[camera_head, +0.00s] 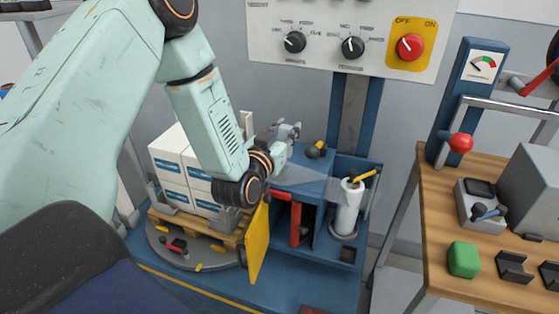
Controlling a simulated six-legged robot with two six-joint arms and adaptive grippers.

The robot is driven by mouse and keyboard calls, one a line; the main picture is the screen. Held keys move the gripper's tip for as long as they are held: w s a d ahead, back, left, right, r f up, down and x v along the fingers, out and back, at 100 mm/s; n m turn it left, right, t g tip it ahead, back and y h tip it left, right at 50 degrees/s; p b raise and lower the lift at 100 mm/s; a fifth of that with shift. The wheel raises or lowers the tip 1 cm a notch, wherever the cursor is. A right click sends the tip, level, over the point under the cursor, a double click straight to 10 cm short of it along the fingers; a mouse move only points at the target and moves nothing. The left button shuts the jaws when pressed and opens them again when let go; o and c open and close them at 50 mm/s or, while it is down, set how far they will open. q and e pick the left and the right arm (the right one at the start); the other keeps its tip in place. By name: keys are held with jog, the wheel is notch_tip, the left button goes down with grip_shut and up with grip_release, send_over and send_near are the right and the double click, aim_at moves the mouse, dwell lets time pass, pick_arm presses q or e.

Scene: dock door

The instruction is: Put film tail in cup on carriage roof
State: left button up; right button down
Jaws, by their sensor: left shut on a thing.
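My left gripper (290,133) is at the carriage (292,180), over the left part of its blue roof. It is shut on the film tail (318,171), a pale, see-through sheet that seems to run from the white film roll (350,207) toward my fingers. The held end is small and hard to make out. A small dark round piece with a yellow part (315,150), which may be the cup, sits on the carriage roof just right of my fingers, apart from them. My right gripper is out of view.
White boxes (170,152) stand on a wooden pallet on the grey turntable (165,240), left of the carriage. A yellow panel (258,245) stands open in front. A control panel (345,35) hangs above. A wooden bench (440,225) with tools is at the right.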

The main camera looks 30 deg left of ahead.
aim_at(281, 139)
pick_arm(q)
jog(key=shift+n+y, duration=0.5)
jog(key=shift+y, duration=0.4)
jog(key=f, duration=0.1)
jog(key=a+f, duration=0.1)
jog(key=w+a+f, duration=0.1)
jog(key=f, duration=0.1)
jog(key=shift+b, duration=0.4)
notch_tip(281, 139, down, 4)
jog(key=shift+b, duration=0.55)
jog(key=shift+w+f, duration=0.1)
jog(key=shift+w, duration=0.05)
jog(key=shift+a, duration=0.1)
jog(key=shift+f, duration=0.1)
